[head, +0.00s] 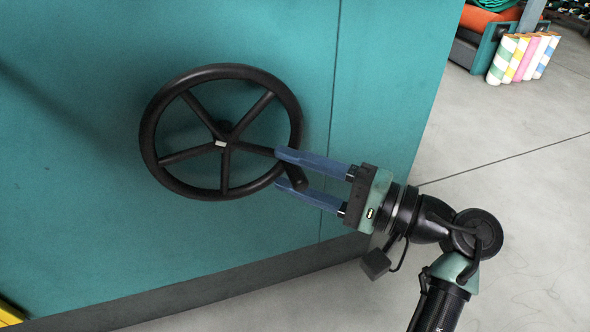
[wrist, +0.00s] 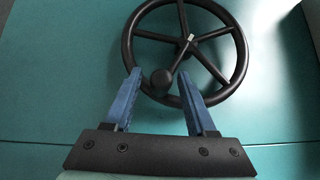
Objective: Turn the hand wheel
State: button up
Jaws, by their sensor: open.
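The black hand wheel (head: 226,146) has several spokes and is mounted on the teal wall panel. A white mark sits near its hub. A handle knob (head: 296,178) sticks out from the lower right of its rim. My gripper (head: 282,167) is open at that side of the wheel, with its blue fingers to either side of the knob in the picture. In the wrist view the wheel (wrist: 237,75) fills the upper middle, and the round knob end (wrist: 161,79) appears between the two fingertips. I cannot tell whether a finger touches it.
The teal panel (head: 80,190) stands upright with a dark base strip (head: 200,294) along the floor. Grey floor (head: 520,220) is open to the right. Striped coloured rolls (head: 524,58) and a dark bench stand at the far upper right.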

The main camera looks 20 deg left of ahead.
jog(key=s+d+p, duration=0.2)
jog(key=d+p, duration=0.3)
jog(key=d, duration=0.7)
jog(key=shift+d+f, duration=0.2)
jog(key=shift+d, duration=0.2)
